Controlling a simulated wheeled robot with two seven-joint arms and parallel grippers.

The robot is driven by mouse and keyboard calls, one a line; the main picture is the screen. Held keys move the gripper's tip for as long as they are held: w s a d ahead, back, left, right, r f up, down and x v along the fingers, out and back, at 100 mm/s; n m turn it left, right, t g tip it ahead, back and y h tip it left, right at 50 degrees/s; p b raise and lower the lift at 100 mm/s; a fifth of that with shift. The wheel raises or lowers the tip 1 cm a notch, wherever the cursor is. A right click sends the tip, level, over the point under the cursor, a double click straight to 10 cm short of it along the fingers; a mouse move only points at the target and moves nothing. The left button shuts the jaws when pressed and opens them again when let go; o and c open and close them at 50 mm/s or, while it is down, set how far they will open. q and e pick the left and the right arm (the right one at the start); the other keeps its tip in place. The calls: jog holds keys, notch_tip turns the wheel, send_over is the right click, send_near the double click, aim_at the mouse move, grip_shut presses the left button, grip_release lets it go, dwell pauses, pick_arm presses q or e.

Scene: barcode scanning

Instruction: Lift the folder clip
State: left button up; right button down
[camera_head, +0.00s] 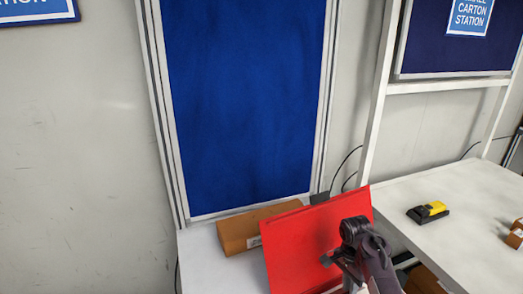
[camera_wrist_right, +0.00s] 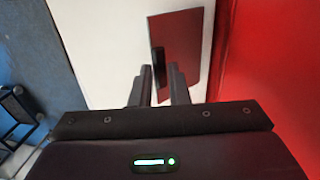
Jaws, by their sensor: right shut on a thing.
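The red folder clip (camera_head: 300,240) stands tilted above the left white table in the head view, a large flat red panel. My right gripper (camera_head: 338,264) is in front of its lower right part and covers some of it. In the right wrist view my right gripper (camera_wrist_right: 164,72) has its two fingers close together on a dark red panel of the folder clip (camera_wrist_right: 185,40). A bright red surface fills the right side of that view. Whether the folder's lower edge touches the table is hidden. My left gripper is not in view.
A brown box (camera_head: 250,228) lies behind the folder, by the blue board (camera_head: 245,100). A yellow and black scanner-like device (camera_head: 428,211) lies on the right white table (camera_head: 455,250). A small brown box (camera_head: 515,235) is at the right edge. A white post stands between the tables.

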jog(key=shift+w+a+r, duration=0.1)
jog(key=shift+w+r, duration=0.15)
jog(key=shift+w, duration=0.1)
dwell(0.3)
jog(key=shift+w+a+r+g+b, duration=0.2)
jog(key=shift+w+g+b, duration=0.1)
jog(key=shift+b, duration=0.15)
jog(key=shift+w+a+r, duration=0.1)
jog(key=shift+w+r, duration=0.15)
jog(key=shift+g+b, duration=0.3)
jog(key=shift+w+a+r+h+b, duration=0.15)
jog(key=shift+w+h+b, duration=0.25)
jog(key=shift+b, duration=0.4)
jog(key=shift+w+a+g, duration=0.1)
jog(key=shift+g, duration=0.2)
jog(key=c, duration=1.4)
grip_release()
jog(key=shift+r, duration=0.1)
jog(key=shift+o, duration=0.2)
